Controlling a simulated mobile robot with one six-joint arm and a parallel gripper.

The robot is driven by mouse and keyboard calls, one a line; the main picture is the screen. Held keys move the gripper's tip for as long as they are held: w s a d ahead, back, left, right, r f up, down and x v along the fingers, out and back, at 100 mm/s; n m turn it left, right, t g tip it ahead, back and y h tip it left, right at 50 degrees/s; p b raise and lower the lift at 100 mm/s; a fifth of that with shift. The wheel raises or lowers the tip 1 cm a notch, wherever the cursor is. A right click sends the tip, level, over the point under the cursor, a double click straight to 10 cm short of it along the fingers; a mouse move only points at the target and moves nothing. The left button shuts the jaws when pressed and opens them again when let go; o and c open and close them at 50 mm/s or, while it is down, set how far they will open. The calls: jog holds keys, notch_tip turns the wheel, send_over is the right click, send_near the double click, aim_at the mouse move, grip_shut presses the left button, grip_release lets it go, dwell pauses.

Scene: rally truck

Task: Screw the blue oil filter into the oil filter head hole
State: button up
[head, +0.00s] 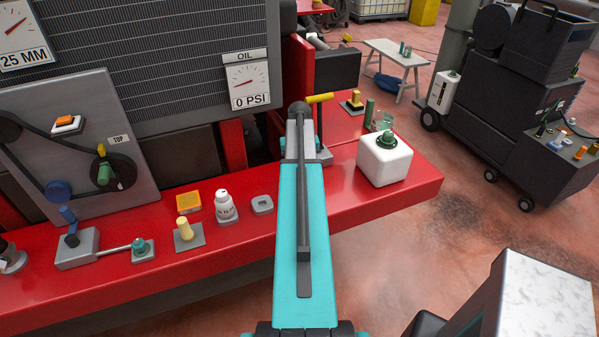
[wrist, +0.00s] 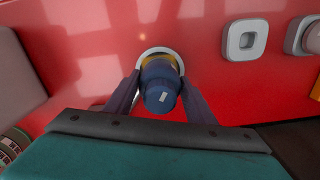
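The blue oil filter (wrist: 161,86) shows in the wrist view, its blue end towards the camera and a yellow-gold band behind it. A pale ring (wrist: 144,54) shows around its far end; I cannot tell whether the filter sits in it. My gripper (wrist: 160,84) has one dark finger on each side of the filter, with the tips close to its far end. I cannot tell whether they touch it. In the head view my arm hides the filter and fingertips. I cannot surely identify the oil filter head; a grey square piece with a hole (wrist: 245,40) lies on the red surface.
On the red bench (head: 340,190), the grey holed piece (head: 262,204), a white bottle (head: 224,206) and a yellow knob on a plate (head: 184,231) stand left of my arm. A white canister with a green cap (head: 384,161) stands to the right. An oil gauge reads 0 PSI (head: 249,84).

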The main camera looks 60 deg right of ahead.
jog(key=c, duration=0.3)
jog(key=shift+m, duration=0.9)
jog(key=shift+m, duration=0.9)
